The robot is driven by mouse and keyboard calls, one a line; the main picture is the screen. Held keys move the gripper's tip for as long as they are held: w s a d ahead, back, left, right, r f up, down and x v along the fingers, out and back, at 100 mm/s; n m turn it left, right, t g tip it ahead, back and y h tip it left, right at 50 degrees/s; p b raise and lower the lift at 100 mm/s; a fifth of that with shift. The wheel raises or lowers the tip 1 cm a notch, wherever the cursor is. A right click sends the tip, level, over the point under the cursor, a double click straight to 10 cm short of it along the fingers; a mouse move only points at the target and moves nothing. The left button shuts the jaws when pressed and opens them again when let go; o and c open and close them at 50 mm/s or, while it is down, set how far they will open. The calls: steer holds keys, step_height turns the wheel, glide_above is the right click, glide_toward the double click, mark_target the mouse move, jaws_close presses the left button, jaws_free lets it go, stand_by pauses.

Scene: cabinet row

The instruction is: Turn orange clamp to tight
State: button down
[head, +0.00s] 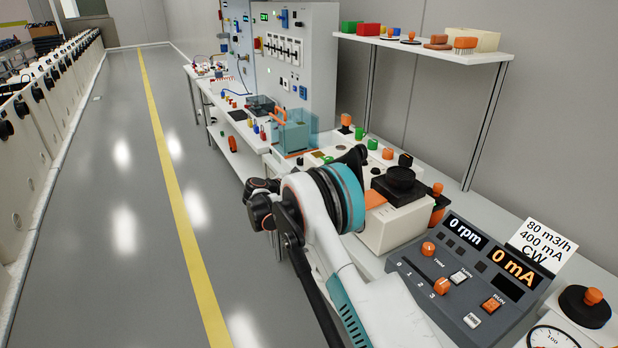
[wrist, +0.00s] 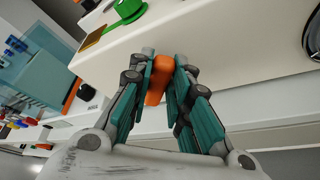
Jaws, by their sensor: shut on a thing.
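The orange clamp (wrist: 157,79) shows in the wrist view as a short orange lever against the front of a white surface. My gripper (wrist: 167,62) is shut on it, with a teal finger pad on each side. The fingers hide part of the clamp, and its marking for tight cannot be seen. In the head view my white and teal arm covers the gripper and the place where it holds. An orange patch (head: 375,199) shows beside the arm on a cream unit (head: 388,230); I cannot tell whether it is the same clamp.
A clear teal box (head: 292,135) with an orange handle stands behind my arm. A green knob (wrist: 126,8) lies above the fingers in the wrist view. A grey control console (head: 465,275) reads 0 rpm and 0 mA. The aisle floor (head: 120,200) at left is clear.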

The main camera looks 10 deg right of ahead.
steer(key=f+m+t, duration=0.1)
steer(key=m, duration=0.1)
steer(key=s+f+m+t, duration=0.1)
steer(key=m, duration=0.1)
steer(key=shift+s+d+h, duration=0.2)
steer(key=shift+h, duration=0.1)
steer(key=shift+s+f+m+t+h, duration=0.1)
steer(key=shift+f+m+t+h, duration=0.25)
steer(key=shift+m, duration=0.6)
steer(key=shift+s+f+m+t+h, duration=0.15)
steer(key=shift+f+m+t, duration=0.4)
steer(key=shift+m, duration=0.4)
steer(key=shift+f, duration=0.15)
steer(key=c, duration=1.5)
jaws_free()
steer(key=shift+w, duration=0.1)
steer(key=v, duration=1.2)
